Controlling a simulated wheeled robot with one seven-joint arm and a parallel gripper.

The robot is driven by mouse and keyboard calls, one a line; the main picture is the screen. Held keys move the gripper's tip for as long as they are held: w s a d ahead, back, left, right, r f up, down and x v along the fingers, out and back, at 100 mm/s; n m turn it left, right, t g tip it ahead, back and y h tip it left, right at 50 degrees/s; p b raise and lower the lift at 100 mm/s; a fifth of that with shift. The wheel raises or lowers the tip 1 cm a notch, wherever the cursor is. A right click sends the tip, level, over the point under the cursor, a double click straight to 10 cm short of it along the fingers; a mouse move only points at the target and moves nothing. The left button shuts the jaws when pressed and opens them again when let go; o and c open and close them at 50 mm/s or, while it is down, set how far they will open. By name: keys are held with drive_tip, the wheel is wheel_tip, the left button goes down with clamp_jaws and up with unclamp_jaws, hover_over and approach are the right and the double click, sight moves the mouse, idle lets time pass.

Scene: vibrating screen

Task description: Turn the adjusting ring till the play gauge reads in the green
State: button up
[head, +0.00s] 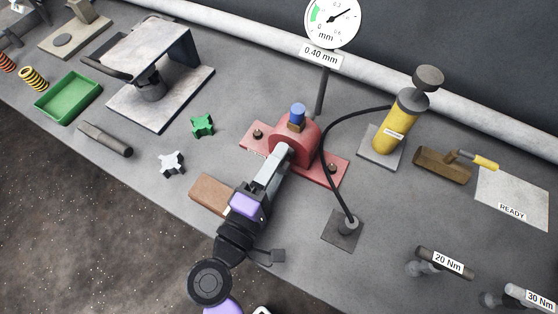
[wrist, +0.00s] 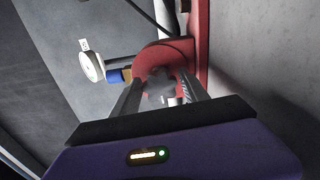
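The play gauge (head: 333,20) is a white dial on a post at the back. Its needle points up and right, outside the green band at the left, and a plate below it reads 0.40 mm. A red bearing housing (head: 309,136) with a blue part (head: 298,112) on top is bolted to a red base. My gripper (head: 284,152) reaches the front face of this housing. In the wrist view its fingers (wrist: 160,93) stand apart on both sides of a dark grey part (wrist: 158,82), perhaps the adjusting ring. Contact is not clear. The gauge (wrist: 92,67) shows edge-on there.
A brown block (head: 210,192) lies left of my arm, with a white star knob (head: 172,162) and green star knob (head: 202,126) beyond. Torque tools (head: 445,262) lie at right.

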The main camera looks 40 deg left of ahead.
drive_tip(key=c, duration=1)
drive_tip(key=shift+o, duration=0.2)
drive_tip(key=shift+r+n+p, duration=0.15)
drive_tip(key=shift+n+p, duration=0.85)
drive_tip(key=shift+n, duration=0.1)
drive_tip(key=shift+f+n, duration=0.2)
drive_tip(key=shift+n, duration=0.2)
drive_tip(key=o, duration=1.3)
